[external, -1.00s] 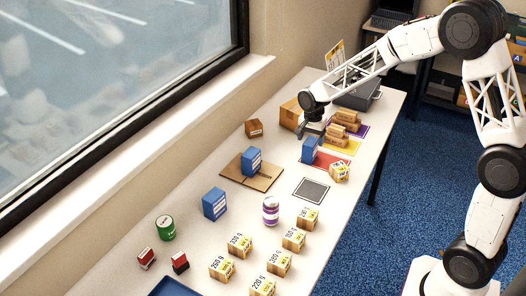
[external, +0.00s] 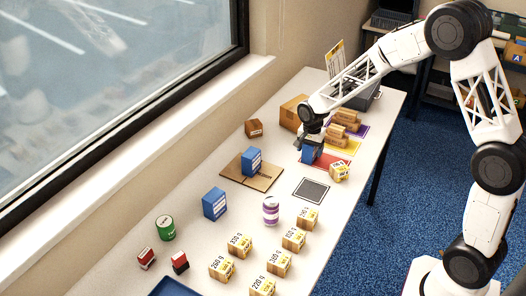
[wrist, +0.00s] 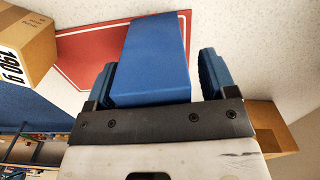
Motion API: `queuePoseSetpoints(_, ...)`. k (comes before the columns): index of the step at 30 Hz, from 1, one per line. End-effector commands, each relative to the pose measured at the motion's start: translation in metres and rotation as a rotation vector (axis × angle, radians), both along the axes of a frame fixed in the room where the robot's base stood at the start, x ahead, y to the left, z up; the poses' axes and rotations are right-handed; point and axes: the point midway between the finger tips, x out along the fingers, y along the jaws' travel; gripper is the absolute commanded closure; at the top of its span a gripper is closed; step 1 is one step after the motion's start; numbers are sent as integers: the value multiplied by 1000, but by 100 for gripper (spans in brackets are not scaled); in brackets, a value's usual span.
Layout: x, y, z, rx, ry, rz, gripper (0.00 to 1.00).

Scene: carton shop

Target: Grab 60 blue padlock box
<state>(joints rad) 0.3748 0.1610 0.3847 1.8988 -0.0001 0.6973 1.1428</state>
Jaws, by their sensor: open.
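A blue box (external: 309,156) stands on the red mat (external: 327,166), under my gripper (external: 311,145). In the wrist view the same blue box (wrist: 152,58) lies between the two blue fingers of my gripper (wrist: 158,80). The fingers are open, one on each side of the box, with a narrow gap seen at the right finger. A second blue box (external: 252,161) stands on a flat cardboard sheet (external: 262,182). A third blue box (external: 215,204) stands nearer on the white table. Which box bears a 60 cannot be read.
A small carton (external: 339,172) stands at the red mat's right corner; it reads 190 g in the wrist view (wrist: 22,45). Brown cartons (external: 344,121) stand behind on coloured mats. A dark square pad (external: 311,189) is bare.

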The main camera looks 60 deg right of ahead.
Motion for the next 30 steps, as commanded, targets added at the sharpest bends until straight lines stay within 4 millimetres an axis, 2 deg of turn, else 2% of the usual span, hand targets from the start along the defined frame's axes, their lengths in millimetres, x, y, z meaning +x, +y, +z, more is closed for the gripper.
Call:
queuePoseSetpoints(13, 0, 0, 0, 0, 0, 0, 22)
queuePoseSetpoints(25, 0, 0, 0, 0, 0, 0, 82)
queuePoseSetpoints(30, 0, 0, 1, 0, -1, 0, 84)
